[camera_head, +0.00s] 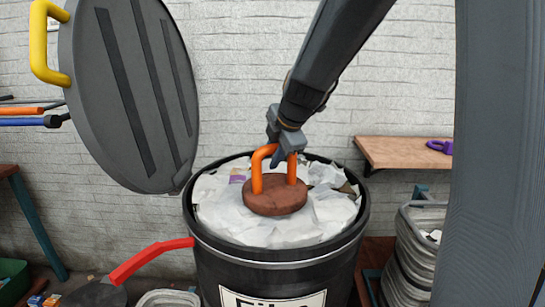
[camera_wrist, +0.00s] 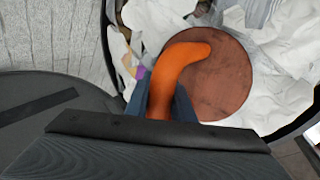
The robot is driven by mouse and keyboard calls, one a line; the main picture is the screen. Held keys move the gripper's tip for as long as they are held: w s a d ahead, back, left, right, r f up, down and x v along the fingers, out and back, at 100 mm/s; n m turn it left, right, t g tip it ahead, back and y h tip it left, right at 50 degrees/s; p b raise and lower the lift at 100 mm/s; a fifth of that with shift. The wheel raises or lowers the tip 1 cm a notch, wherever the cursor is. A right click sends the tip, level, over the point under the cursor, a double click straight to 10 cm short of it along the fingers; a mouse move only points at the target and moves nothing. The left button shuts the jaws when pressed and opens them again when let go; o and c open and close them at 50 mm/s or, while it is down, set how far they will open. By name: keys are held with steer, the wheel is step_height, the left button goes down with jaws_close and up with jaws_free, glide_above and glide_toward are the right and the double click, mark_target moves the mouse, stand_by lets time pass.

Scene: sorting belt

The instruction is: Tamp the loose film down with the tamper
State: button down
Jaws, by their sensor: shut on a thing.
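The tamper has a round brown disc (camera_head: 275,203) and an orange loop handle (camera_head: 257,170). My gripper (camera_head: 289,150) is shut on the orange handle from above. The disc is upright over the loose white film (camera_head: 230,215) inside a black drum (camera_head: 275,275), near the middle of its opening; it looks to rest on the film. In the wrist view the orange handle (camera_wrist: 178,65) runs between my fingers, with the brown disc (camera_wrist: 215,80) beneath and crumpled film (camera_wrist: 260,25) around it. The film sits close to the drum's rim. The disc's underside is hidden.
The drum's grey lid (camera_head: 130,90) stands open at the left, with a yellow handle (camera_head: 45,40). A red handle (camera_head: 150,260) juts left of the drum. A wooden shelf (camera_head: 400,152) with a purple object (camera_head: 440,147) and stacked grey bins (camera_head: 415,255) are at the right.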

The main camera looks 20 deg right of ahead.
mark_target(270, 181)
steer(key=shift+f+b, duration=0.65)
steer(key=shift+f, duration=0.05)
steer(key=shift+r+p, duration=1.15)
steer(key=shift+r, duration=1.3)
steer(key=shift+f, duration=0.15)
steer(key=shift+f+b, duration=4.85)
steer(key=shift+b, duration=0.2)
steer(key=shift+r+p, duration=1.2)
steer(key=shift+r, duration=1.35)
steer(key=shift+f, duration=0.1)
